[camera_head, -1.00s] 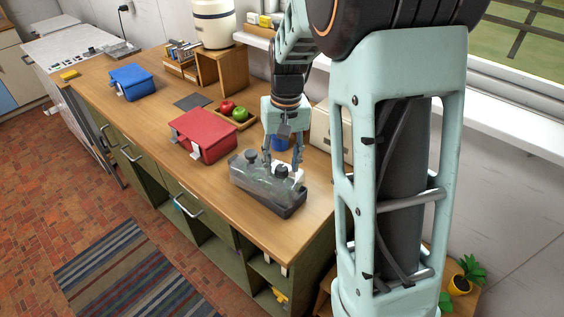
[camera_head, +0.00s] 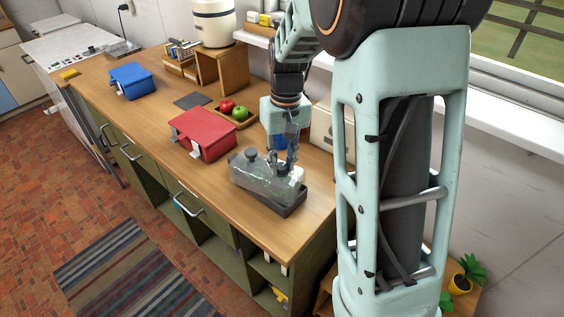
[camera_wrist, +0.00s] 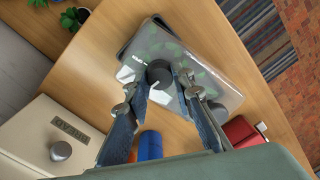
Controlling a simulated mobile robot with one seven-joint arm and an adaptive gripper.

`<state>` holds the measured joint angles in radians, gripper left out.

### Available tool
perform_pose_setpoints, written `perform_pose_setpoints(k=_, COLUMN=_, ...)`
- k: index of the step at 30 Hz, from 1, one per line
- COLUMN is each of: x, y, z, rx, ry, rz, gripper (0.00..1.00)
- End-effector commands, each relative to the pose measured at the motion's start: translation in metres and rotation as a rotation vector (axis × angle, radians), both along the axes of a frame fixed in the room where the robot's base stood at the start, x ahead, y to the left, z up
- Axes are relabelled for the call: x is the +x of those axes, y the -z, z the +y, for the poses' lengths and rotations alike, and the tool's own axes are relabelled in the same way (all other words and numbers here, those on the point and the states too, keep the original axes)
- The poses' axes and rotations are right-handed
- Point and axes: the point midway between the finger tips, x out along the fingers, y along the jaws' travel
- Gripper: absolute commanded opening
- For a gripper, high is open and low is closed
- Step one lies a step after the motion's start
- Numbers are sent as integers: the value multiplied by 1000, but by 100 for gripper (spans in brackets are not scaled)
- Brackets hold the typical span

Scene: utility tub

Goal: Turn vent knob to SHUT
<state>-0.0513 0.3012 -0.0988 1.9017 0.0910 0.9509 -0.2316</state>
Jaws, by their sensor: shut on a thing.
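The utility tub has a dark grey base (camera_head: 290,207) and a clear lid (camera_head: 262,180) with green leaf-like marks; it stands near the counter's front edge. In the wrist view the clear lid (camera_wrist: 185,60) lies skewed over the dark base (camera_wrist: 126,47). A dark round knob (camera_wrist: 159,75) on the lid sits between the fingertips of my gripper (camera_wrist: 164,82), which is shut on it. The head view shows my gripper (camera_head: 288,165) over the lid's right part, hiding that knob. Another dark knob (camera_head: 250,153) stands at the lid's left end. I cannot read any SHUT mark.
A red box (camera_head: 203,133) stands left of the tub, a wooden tray (camera_head: 241,123) with apples behind it. A blue cylinder (camera_wrist: 150,146) and a cream box (camera_wrist: 50,135) with a knob are close to my gripper. A blue box (camera_head: 131,80) is farther left.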

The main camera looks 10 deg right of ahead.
Motion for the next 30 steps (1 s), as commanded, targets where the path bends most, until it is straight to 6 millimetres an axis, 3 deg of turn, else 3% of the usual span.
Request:
perform_pose_setpoints(k=8, x=1, y=0, z=0, rx=0, ry=-231, rz=-2, gripper=0)
perform_pose_setpoints(k=22, x=1, y=0, z=0, rx=0, ry=-264, rz=-1, gripper=0)
perform_pose_setpoints(k=23, x=1, y=0, z=0, rx=0, ry=-264, rz=-1, gripper=24)
perform_pose_setpoints(k=27, x=1, y=0, z=0, rx=0, ry=-263, rz=-1, gripper=40)
perform_pose_setpoints(k=30, x=1, y=0, z=0, rx=0, ry=-263, rz=-1, gripper=40)
